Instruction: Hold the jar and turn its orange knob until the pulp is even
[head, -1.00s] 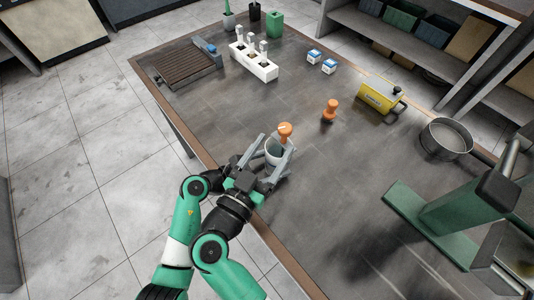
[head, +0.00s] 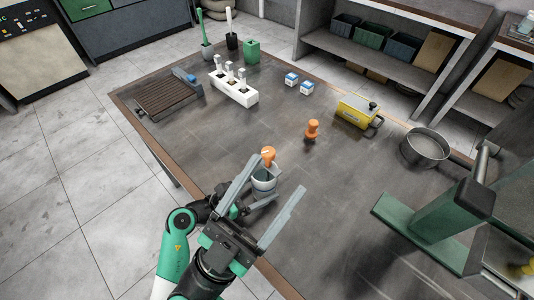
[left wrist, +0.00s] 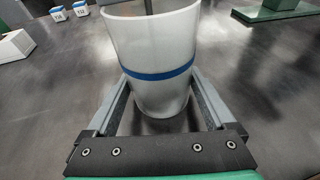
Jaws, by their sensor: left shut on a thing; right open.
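The jar (head: 264,185) is a pale cup with a blue band, upright near the table's front edge. Its orange knob (head: 268,153) shows above its mouth. In the left wrist view the jar (left wrist: 155,45) stands between the fingers, with a grey rod going into its mouth; the pulp is hidden. My left gripper (left wrist: 160,95) is shut on the jar from the front edge side. My right gripper (head: 281,172) is open and empty, in front of the jar in the picture, and its left finger covers part of the jar. I see no contact with the knob.
A second orange knob-shaped piece (head: 312,130) stands beyond the jar. Further off are a white rack (head: 233,90), two small blue-white boxes (head: 299,84), a yellow device (head: 357,110) and a metal pan (head: 424,148). A green stand (head: 445,220) is at right. The table between is clear.

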